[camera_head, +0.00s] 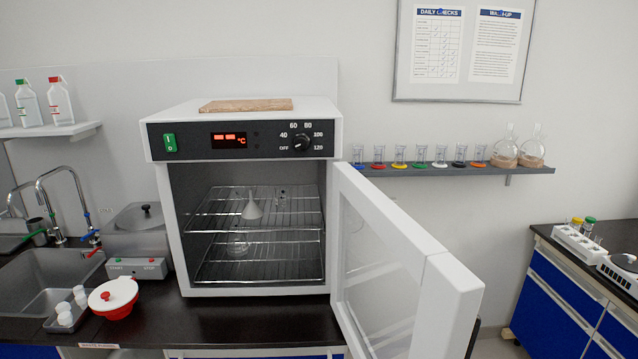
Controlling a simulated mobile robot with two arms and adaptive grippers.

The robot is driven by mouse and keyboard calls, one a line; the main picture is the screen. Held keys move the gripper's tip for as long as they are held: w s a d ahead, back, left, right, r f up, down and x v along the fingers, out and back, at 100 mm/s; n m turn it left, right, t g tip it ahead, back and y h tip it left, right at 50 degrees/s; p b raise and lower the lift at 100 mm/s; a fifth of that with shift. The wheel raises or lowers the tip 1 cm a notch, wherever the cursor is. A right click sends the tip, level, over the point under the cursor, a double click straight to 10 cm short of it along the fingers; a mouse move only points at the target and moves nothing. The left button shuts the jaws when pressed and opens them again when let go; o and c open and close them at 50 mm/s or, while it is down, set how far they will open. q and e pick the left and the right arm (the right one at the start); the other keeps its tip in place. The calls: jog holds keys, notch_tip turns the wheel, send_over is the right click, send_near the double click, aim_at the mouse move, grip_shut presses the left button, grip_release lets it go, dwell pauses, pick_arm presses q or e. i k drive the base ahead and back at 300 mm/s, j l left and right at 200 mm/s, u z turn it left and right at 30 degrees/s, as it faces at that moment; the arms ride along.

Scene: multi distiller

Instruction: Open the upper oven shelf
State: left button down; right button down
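A white oven (165,245) stands on the black counter. Its glass-paned door (395,270) is swung wide open to the right. Inside are two wire shelves. The upper shelf (290,220) bears a white funnel (252,207) and a small clear glass item (281,196). The lower shelf (285,268) has a clear glass vessel (238,248) on it. Both shelves appear to lie within the oven cavity. Neither of my grippers is in view.
The open door reaches out past the counter front. A red and white bowl (115,298) and a grey heater bath (140,235) stand left of the oven, beside the sink (50,275). A wall shelf (450,172) with glassware runs behind the door.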

aim_at(253, 230)
jog(key=i+l+u, duration=0.2)
jog(key=l+u, duration=0.15)
jog(key=l, duration=0.35)
jog(key=i+l+u, duration=0.1)
jog(key=l+u, duration=0.3)
jog(key=l, duration=0.35)
jog(key=l+u, duration=0.35)
jog(key=l, duration=0.4)
